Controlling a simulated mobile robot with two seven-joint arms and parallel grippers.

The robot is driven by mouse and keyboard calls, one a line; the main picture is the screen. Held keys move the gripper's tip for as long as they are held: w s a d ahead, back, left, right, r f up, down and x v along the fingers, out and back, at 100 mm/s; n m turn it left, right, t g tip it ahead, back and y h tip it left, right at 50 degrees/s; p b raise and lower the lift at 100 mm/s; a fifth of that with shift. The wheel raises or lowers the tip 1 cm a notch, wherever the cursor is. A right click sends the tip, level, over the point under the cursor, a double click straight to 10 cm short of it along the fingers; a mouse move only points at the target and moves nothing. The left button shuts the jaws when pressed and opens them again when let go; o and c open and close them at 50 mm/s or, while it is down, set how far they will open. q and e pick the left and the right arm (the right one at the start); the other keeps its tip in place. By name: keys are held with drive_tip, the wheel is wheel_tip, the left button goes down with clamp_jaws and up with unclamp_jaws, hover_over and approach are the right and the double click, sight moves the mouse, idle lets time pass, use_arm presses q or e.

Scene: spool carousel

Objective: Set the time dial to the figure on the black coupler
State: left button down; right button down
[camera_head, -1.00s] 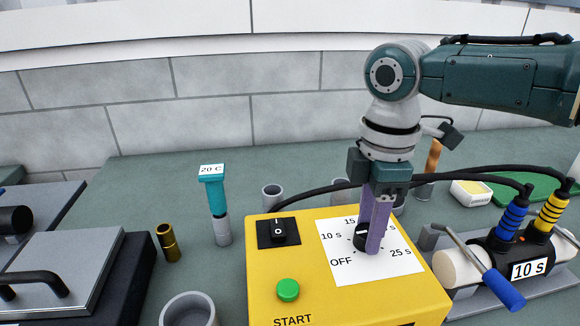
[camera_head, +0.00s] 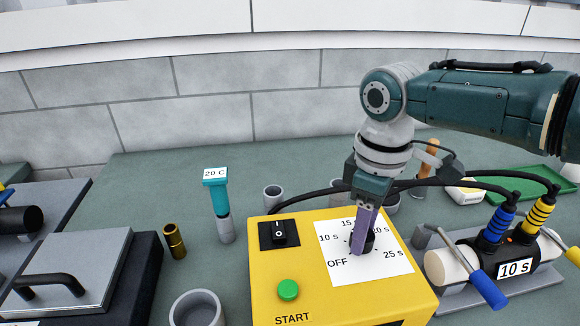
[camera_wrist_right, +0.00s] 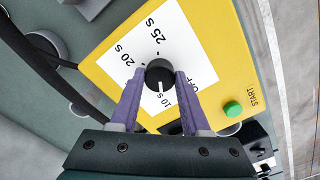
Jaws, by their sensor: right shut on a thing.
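The black time dial (camera_head: 369,241) sits on a white scale plate (camera_head: 392,266) on the yellow box (camera_head: 262,291). The scale shows OFF, 10 s, 15 s, 20 s and 25 s. My right gripper (camera_head: 361,238) points down with its purple fingers shut on the dial. In the right wrist view the dial (camera_wrist_right: 158,70) lies between the fingertips, and its white mark points at or close to 10 s. The black coupler (camera_head: 490,262) at the right carries a label reading 10 s. My left gripper is not in view.
Black cables arch behind the gripper to blue and yellow plugs on the coupler. A teal tool marked 20 C (camera_head: 217,190) stands left of the box. A lidded grey unit (camera_head: 75,268) is further left.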

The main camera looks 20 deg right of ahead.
idle(0.3)
drive_tip(key=shift+c, duration=1.9)
unclamp_jaws()
wheel_tip(320, 180, up, 10)
drive_tip(key=p, duration=0.1)
